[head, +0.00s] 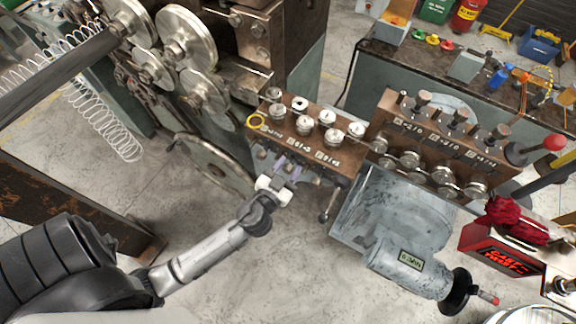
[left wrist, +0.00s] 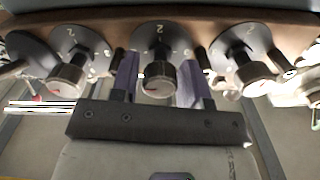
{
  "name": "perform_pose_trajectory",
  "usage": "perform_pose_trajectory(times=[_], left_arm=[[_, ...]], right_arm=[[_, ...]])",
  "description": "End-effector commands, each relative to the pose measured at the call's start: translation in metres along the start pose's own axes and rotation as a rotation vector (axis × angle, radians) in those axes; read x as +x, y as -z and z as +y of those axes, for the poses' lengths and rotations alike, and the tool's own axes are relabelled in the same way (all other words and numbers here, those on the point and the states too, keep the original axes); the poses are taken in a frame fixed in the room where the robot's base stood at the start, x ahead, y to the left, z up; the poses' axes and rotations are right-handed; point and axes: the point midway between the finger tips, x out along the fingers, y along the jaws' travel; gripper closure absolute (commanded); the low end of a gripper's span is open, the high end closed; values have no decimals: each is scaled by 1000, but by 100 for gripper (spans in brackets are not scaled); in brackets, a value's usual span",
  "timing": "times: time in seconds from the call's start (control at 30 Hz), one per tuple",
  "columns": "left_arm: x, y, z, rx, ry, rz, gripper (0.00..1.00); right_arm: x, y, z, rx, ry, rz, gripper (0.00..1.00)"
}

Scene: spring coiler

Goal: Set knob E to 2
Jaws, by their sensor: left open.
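My left gripper (head: 287,166) reaches up to the front edge of the brown panel of the spring coiler (head: 335,165). In the left wrist view its two purple fingers (left wrist: 158,80) are open, one on each side of the middle knob (left wrist: 156,78). Whether they touch it I cannot tell. The middle knob has a dark round dial with a 2 at its top. A similar left knob (left wrist: 70,75) and right knob (left wrist: 252,75) flank it, each on a numbered dial. I cannot read which knob is E. My right gripper is not in view.
A second brown block with levers (head: 440,140) is to the right, above a grey motor housing (head: 400,225). Open floor lies below the panel.

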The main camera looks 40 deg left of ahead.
Motion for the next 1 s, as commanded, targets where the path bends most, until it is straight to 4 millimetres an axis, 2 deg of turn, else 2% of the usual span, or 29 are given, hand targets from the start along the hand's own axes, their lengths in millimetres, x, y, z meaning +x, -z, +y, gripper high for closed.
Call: perform_pose_trajectory(times=[0.27, 0.63, 1.0], left_arm=[[1, 0, 0, 0, 0, 0, 58], [0, 0, 0, 0, 0, 0, 92], [0, 0, 0, 94, 1, 1, 92]], right_arm=[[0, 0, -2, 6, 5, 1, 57], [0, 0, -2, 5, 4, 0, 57], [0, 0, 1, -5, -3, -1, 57]])
